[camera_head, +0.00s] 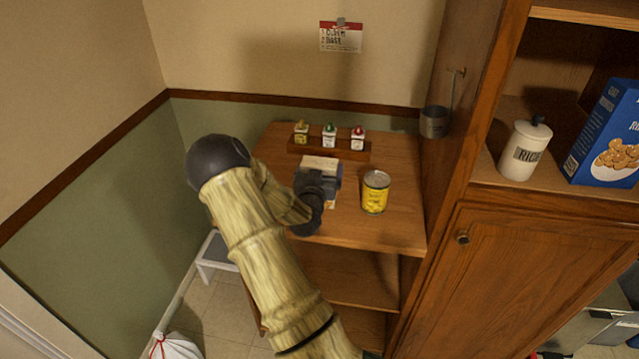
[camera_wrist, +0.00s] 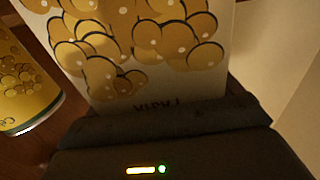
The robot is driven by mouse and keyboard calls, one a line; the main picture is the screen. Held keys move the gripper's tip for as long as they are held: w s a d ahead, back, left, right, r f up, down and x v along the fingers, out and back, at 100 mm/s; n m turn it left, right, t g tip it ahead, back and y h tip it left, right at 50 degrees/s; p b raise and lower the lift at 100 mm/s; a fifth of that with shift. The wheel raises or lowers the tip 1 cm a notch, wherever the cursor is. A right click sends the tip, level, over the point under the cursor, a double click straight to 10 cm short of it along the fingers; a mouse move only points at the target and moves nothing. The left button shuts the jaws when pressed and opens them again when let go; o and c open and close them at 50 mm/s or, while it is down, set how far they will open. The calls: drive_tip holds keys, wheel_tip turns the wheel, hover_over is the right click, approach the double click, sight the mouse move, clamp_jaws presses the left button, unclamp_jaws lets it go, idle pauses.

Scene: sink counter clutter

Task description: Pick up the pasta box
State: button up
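The pasta box (camera_head: 319,162) stands on the wooden shelf top, mostly hidden behind my gripper (camera_head: 318,184); its pale top edge shows in the head view. In the wrist view, the box (camera_wrist: 135,50) fills the upper middle, with round yellow pasta shapes on a pale face and upside-down lettering. The dark body of my gripper (camera_wrist: 165,125) covers the lower part of that view, right up against or very near the box. The fingertips are hidden, so I cannot tell whether they press on the box.
A yellow can (camera_head: 375,192) stands just right of the box; it also shows in the wrist view (camera_wrist: 25,85). A wooden rack (camera_head: 345,152) with three small bottles is behind. A tall cabinet (camera_head: 540,260) bounds the right side. The shelf top's front right is clear.

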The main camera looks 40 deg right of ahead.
drive_tip(key=c, duration=0.4)
drive_tip(key=shift+r, duration=0.2)
wheel_tip(320, 180, up, 10)
drive_tip(key=shift+f+b, duration=0.1)
drive_tip(key=shift+b, duration=0.55)
